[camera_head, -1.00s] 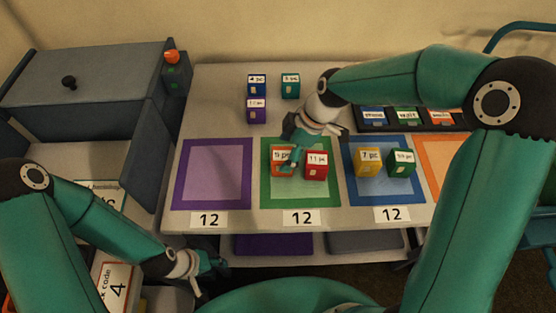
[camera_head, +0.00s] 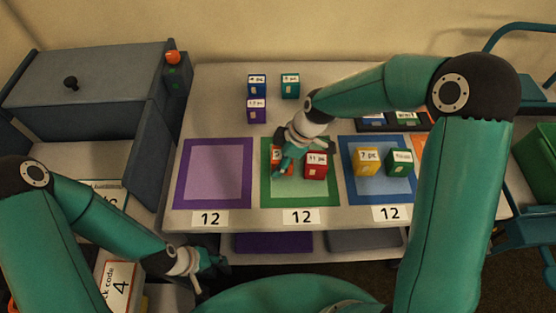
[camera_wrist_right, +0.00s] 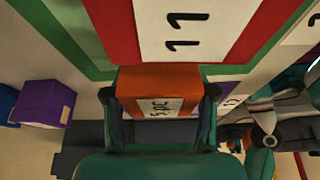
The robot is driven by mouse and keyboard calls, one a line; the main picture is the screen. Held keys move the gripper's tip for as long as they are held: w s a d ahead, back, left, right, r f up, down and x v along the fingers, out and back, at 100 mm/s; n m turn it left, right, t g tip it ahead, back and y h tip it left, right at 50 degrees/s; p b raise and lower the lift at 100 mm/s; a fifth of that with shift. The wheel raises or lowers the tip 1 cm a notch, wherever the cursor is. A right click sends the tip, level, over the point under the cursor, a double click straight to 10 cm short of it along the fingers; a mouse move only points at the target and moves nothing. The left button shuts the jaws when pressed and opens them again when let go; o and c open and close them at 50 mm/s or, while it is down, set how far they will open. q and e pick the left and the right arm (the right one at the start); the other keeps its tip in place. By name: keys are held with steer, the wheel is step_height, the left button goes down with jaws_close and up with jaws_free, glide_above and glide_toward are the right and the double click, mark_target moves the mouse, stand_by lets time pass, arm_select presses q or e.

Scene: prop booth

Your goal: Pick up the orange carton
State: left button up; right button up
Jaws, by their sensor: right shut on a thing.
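The orange carton (camera_head: 276,153) is on the green-bordered mat (camera_head: 300,201), mostly hidden by my right gripper (camera_head: 287,163). In the right wrist view the orange carton (camera_wrist_right: 160,75) sits between the two fingers, which close on its sides. I cannot tell whether it is clear of the mat. The red carton (camera_head: 316,166), labelled 11, is right beside it and also fills the top of the wrist view (camera_wrist_right: 190,28). My left gripper (camera_head: 207,268) is at the lower left, away from the cartons, fingers apart and empty.
A yellow carton (camera_head: 367,161) and a green one (camera_head: 399,163) stand on the blue mat (camera_head: 376,199). Blue (camera_head: 257,85), teal (camera_head: 290,86) and purple (camera_head: 256,111) cartons stand at the back. The purple mat (camera_head: 213,173) is empty.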

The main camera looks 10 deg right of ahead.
steer(key=shift+c, duration=0.9)
steer(key=shift+r, duration=0.15)
